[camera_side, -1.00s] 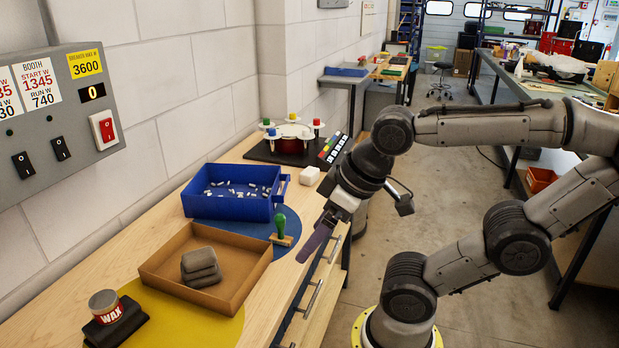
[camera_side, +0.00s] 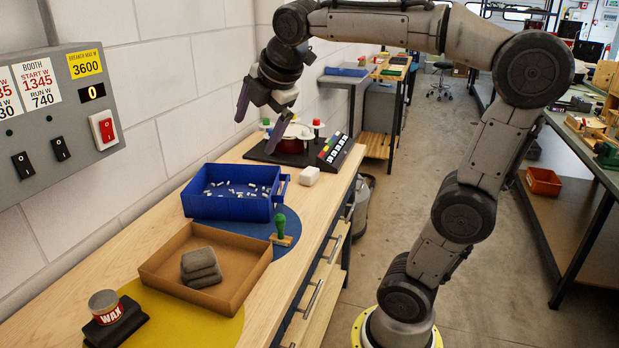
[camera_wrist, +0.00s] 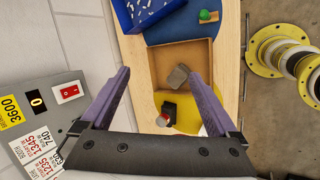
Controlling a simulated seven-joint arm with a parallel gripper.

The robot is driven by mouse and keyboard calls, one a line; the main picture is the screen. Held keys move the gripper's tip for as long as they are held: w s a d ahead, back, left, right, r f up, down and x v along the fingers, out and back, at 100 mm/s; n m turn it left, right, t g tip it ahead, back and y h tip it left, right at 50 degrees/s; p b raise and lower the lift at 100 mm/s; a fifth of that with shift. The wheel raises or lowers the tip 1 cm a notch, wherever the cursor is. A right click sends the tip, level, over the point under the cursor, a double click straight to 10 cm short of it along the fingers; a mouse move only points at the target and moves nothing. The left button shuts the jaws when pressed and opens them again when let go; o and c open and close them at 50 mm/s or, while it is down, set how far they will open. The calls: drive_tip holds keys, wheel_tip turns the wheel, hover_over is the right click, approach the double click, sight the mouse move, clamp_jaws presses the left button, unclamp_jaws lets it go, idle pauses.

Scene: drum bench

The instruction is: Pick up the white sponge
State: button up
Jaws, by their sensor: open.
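A small white block (camera_side: 309,175), which looks like the white sponge, lies on the wooden bench in the side view, right of the blue bin and in front of the dark keypad. I cannot make it out in the wrist view. My gripper (camera_side: 256,132) is open and empty, high above the back of the bench near the wall, to the left of and above the white block. Its two purple fingers stand wide apart in the wrist view (camera_wrist: 158,73), with nothing between them close by.
A blue bin (camera_side: 201,206) holds small pale pieces. A green-handled stamp (camera_side: 281,230) stands beside it. A cardboard tray (camera_side: 163,282) holds grey pads (camera_side: 200,267). A wax tin (camera_side: 105,306) sits at front left.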

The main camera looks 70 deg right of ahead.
drive_tip(key=w+d+n+g+h, duration=0.1)
drive_tip(key=w+d+n+h, duration=0.15)
drive_tip(key=w+d, duration=0.7)
drive_tip(key=g+y, duration=0.1)
drive_tip(key=g, duration=0.5)
hover_over(307, 173)
drive_tip(key=a, duration=0.2)
drive_tip(key=shift+m, duration=0.35)
drive_tip(key=f, duration=2.7)
drive_tip(key=shift+w+a+f, duration=0.1)
drive_tip(key=shift+w, duration=0.1)
drive_tip(key=shift+x, duration=3.15)
drive_tip(key=shift+w+a, duration=0.1)
drive_tip(key=shift+w, duration=0.05)
drive_tip(key=c, duration=1.4)
